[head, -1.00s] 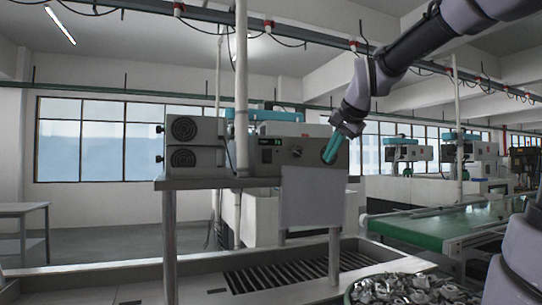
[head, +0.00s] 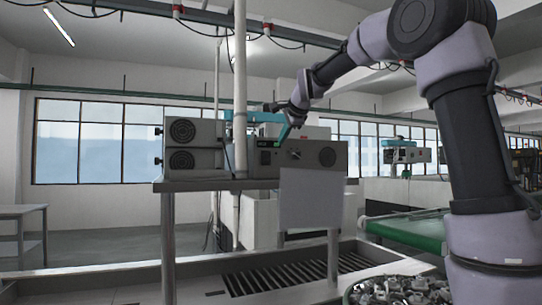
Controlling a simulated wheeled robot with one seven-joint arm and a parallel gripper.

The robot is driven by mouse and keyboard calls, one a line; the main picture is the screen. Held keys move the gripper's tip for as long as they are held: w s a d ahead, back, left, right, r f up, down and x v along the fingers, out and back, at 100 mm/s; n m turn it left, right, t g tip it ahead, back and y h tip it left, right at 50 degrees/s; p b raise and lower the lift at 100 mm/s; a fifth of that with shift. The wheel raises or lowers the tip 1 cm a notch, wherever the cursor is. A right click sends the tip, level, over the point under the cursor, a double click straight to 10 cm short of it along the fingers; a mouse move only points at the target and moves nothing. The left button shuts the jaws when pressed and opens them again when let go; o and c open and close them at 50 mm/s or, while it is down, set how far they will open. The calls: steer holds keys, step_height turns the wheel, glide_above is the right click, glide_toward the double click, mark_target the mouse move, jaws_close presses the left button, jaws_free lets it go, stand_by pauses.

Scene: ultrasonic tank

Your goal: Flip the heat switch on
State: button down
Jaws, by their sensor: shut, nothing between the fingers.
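A grey control box (head: 311,163) stands on the metal shelf. Its front has a small dark display (head: 265,144), a dark rectangular part (head: 265,157) below it that looks like a switch, a knob (head: 294,154) and a round dark vent (head: 327,156). Which part is the heat switch, and its position, are too small to tell. My gripper (head: 279,143) has teal fingers, shut and empty, pointing down and left. Their tips are by the upper front of the box, just right of the display and above the dark part. Contact cannot be told.
A grey unit with two round fans (head: 182,131) is left of the box. A white vertical pipe (head: 240,90) rises between them. The metal shelf (head: 215,184) supports both. A pale panel (head: 311,201) hangs below the box. A parts bin (head: 395,290) is at the lower right.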

mark_target(267, 156)
steer(key=x, duration=0.8)
steer(key=r+x, duration=0.1)
steer(key=x, duration=0.3)
steer(key=shift+w+a+f, duration=0.15)
steer(key=shift+w, duration=0.35)
steer(key=shift+w+a, duration=0.15)
steer(key=shift+w, duration=0.45)
steer(key=shift+w+f, duration=0.1)
steer(key=shift+w, duration=0.05)
steer(key=shift+a+r, duration=0.1)
steer(key=shift+r, duration=1)
